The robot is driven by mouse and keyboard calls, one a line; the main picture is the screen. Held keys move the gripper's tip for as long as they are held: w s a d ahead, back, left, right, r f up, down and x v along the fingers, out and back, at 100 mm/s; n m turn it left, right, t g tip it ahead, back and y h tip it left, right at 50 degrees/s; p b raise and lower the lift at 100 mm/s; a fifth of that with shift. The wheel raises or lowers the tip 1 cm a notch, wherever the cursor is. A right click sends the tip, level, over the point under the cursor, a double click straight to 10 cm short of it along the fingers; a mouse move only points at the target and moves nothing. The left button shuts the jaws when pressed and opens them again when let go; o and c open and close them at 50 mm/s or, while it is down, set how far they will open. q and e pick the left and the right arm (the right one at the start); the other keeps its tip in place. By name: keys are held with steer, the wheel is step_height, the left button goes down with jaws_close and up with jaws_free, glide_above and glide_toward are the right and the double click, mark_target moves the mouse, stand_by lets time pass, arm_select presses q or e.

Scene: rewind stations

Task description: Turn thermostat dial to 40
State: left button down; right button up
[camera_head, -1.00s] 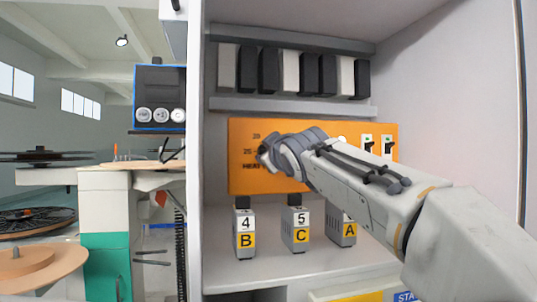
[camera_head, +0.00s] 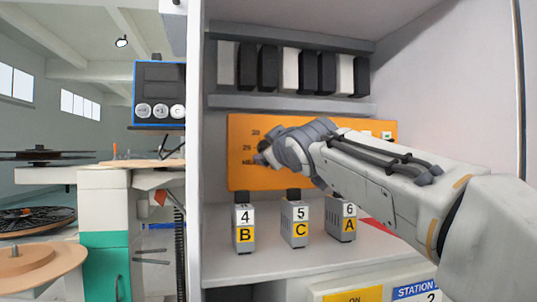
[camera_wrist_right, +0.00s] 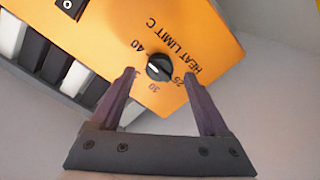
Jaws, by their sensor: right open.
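The thermostat is a round black dial (camera_wrist_right: 159,67) with a pale mark, on an orange panel (camera_head: 242,175) marked HEAT LIMIT C. In the right wrist view, 40 stands up and left of the dial, 30 below it and 25 at its lower right. I cannot tell exactly which number the mark points at. My right gripper (camera_wrist_right: 160,73) is open, with one finger on each side of the dial; whether they touch it is unclear. In the head view my right wrist hides the dial. My left gripper is not in view.
Small grey units labelled B (camera_head: 245,235), C (camera_head: 300,231) and A (camera_head: 341,225) stand on the shelf below the panel. Black and white blocks (camera_head: 327,73) line the shelf above. A switch (camera_wrist_right: 67,4) shows on the panel. The cabinet's side wall (camera_head: 450,80) is at right.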

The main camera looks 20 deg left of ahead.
steer(key=b+v, duration=0.1)
steer(key=v, duration=0.6)
steer(key=shift+s+d+b, duration=0.2)
steer(key=shift+s+b, duration=0.05)
steer(key=shift+b, duration=0.15)
